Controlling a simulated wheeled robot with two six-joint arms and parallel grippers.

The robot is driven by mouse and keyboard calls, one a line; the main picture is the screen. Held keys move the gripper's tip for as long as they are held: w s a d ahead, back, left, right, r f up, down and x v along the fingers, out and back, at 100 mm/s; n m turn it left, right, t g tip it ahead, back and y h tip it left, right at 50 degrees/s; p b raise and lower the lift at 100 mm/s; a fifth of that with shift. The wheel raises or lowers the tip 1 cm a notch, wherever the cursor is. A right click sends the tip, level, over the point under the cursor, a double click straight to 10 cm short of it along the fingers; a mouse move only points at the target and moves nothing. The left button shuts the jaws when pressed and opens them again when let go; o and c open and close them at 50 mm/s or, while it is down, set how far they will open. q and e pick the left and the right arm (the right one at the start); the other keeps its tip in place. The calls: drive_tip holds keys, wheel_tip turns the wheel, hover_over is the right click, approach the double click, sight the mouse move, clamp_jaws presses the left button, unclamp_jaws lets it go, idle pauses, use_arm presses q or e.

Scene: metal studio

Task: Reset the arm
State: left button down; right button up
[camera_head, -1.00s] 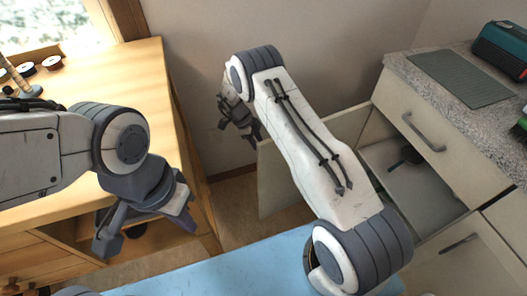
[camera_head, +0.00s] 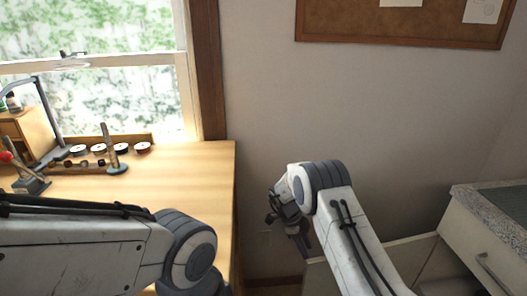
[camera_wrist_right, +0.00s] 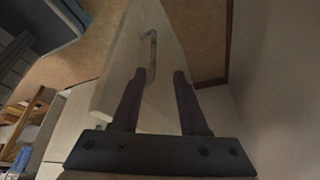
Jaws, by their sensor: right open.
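My right gripper (camera_head: 292,225) shows in the head view at the end of my right arm, in front of the plain wall between the wooden desk and the cabinet. In the right wrist view my right gripper (camera_wrist_right: 160,78) has its two dark fingers apart with nothing held. A pale open cabinet door (camera_wrist_right: 125,55) with a metal handle (camera_wrist_right: 150,52) shows beyond and between the fingers. I cannot tell how near it is. My left arm reaches in from the lower left over the desk. Its gripper is below the head view.
The wooden desk (camera_head: 190,180) at left holds several spools and small tools, with a lamp (camera_head: 48,112) near the window. A cabinet (camera_head: 480,240) with a granite top stands at right. The open door (camera_head: 395,262) stands beside it. A corkboard (camera_head: 350,22) hangs above.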

drive_tip(key=w+d+r+n+t+h, duration=0.1)
drive_tip(key=w+d+r+n+t, duration=0.15)
drive_tip(key=r, duration=0.35)
drive_tip(key=w+d+r+n+t+h, duration=0.1)
drive_tip(key=w+d+r+n+t, duration=0.1)
drive_tip(key=w+d+r+t, duration=0.3)
drive_tip(key=s+a+r+n+t+y, duration=0.1)
drive_tip(key=a+r+n+t+y, duration=0.2)
drive_tip(key=a+r+n, duration=0.4)
drive_tip(key=s+a+n+g+y, duration=0.1)
drive_tip(key=s+n+g+y, duration=0.35)
drive_tip(key=s+n, duration=1.55)
drive_tip(key=s+a+r+g+p, duration=0.2)
drive_tip(key=s+a+r+p, duration=0.3)
drive_tip(key=s+r, duration=0.3)
drive_tip(key=s+a+r+g+p, duration=0.2)
drive_tip(key=s+a+r+p, duration=0.4)
drive_tip(key=s, duration=0.8)
wheel_tip(320, 180, up, 3)
drive_tip(key=a+m, duration=0.1)
drive_tip(key=a, duration=0.1)
drive_tip(key=shift+s+a+p, duration=0.2)
drive_tip(key=shift+a+p, duration=0.1)
drive_tip(key=shift+d+r, duration=0.1)
